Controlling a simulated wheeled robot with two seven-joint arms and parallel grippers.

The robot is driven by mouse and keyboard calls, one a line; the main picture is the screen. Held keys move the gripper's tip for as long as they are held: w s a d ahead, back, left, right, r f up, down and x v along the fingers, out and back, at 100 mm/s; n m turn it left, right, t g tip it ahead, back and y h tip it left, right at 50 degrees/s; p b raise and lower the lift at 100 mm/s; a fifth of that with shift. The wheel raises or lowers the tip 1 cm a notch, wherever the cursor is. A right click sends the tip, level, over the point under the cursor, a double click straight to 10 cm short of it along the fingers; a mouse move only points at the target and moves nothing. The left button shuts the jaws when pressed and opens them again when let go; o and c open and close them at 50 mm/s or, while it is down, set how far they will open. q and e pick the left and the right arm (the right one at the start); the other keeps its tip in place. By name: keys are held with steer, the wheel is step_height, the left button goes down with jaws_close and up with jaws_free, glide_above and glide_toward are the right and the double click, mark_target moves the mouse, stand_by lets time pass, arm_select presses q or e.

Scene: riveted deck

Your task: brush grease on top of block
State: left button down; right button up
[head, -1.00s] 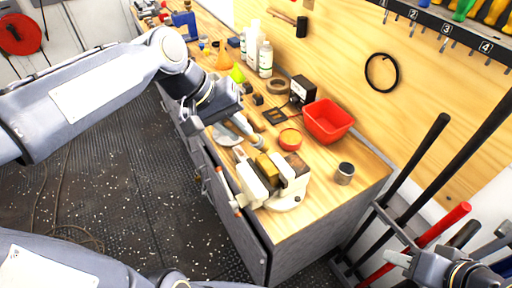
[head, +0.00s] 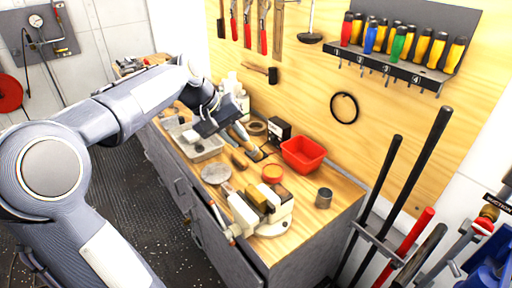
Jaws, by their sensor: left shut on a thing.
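A brass-coloured block (head: 257,196) is clamped between the pale jaws of a vise (head: 272,227) at the bench's near end. A round orange-red tin (head: 272,173), perhaps the grease, stands just behind the vise. My left gripper (head: 234,129) is above the bench, behind and to the left of the tin, apart from the block. It is shut on a slim thing that looks like a brush (head: 243,136); the gripper hides part of it. Whether grease is on it is too small to tell. My right gripper is not in view.
A red bin (head: 303,155) and a grey can (head: 324,198) stand to the right. A grey tray (head: 203,150), a round grey disc (head: 215,174) and a wooden-handled tool (head: 240,160) lie left of the tin. Long-handled tools stand beyond the bench's right end.

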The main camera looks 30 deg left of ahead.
arm_select(q)
steer(key=shift+f, duration=0.2)
steer(key=shift+w+f+b, duration=0.1)
steer(key=shift+f+b, duration=0.2)
steer(key=shift+b, duration=0.05)
step_height(320, 180, down, 4)
steer(key=b, duration=0.3)
steer(key=shift+b, duration=0.35)
